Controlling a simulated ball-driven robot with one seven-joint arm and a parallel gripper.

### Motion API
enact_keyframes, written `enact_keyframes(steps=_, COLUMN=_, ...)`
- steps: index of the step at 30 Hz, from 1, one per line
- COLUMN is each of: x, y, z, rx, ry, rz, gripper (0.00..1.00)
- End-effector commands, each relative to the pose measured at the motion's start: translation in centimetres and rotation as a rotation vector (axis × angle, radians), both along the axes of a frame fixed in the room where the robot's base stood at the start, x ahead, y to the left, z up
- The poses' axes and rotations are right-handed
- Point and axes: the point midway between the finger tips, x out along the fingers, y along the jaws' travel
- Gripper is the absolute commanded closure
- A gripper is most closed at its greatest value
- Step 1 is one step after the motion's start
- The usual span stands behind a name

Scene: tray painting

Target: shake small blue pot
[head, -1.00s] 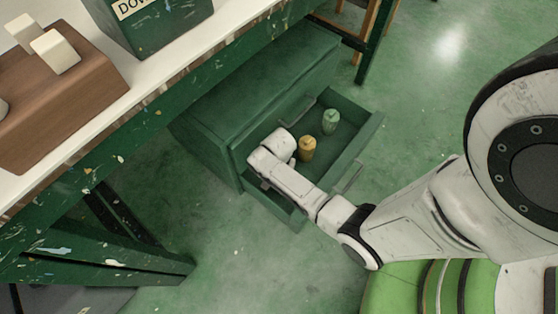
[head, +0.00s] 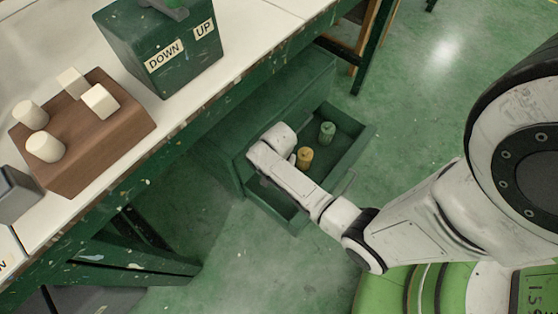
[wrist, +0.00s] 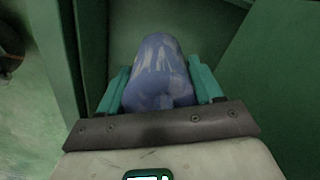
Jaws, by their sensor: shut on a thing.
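The small blue pot (wrist: 160,72) shows in the wrist view, with pale streaks on its side. My gripper (wrist: 162,82) is shut on it, with one teal finger against each side. The pot is inside the open green drawer (head: 348,171), near its left end. Whether it touches the drawer floor I cannot tell. In the head view my wrist hides the pot and the fingers.
A yellow pot (head: 304,158) and a green pot (head: 326,132) stand in the drawer, right of my wrist. Drawer walls are close around my gripper. Above is a white-topped bench (head: 75,30) with a wooden block (head: 95,145) holding several pegs and a green DOWN/UP box (head: 165,55).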

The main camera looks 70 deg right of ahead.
Motion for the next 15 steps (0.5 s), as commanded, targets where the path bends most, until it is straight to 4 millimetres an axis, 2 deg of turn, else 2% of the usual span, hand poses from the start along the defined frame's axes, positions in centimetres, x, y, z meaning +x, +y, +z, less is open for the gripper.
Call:
enact_keyframes(steps=1, x=0.1, y=0.0, z=0.9, rx=-0.001, ry=-0.001, rz=0.000, gripper=0.51)
enact_keyframes(steps=15, x=0.1, y=0.0, z=4.3, rx=-0.001, ry=-0.001, rz=0.000, gripper=0.51)
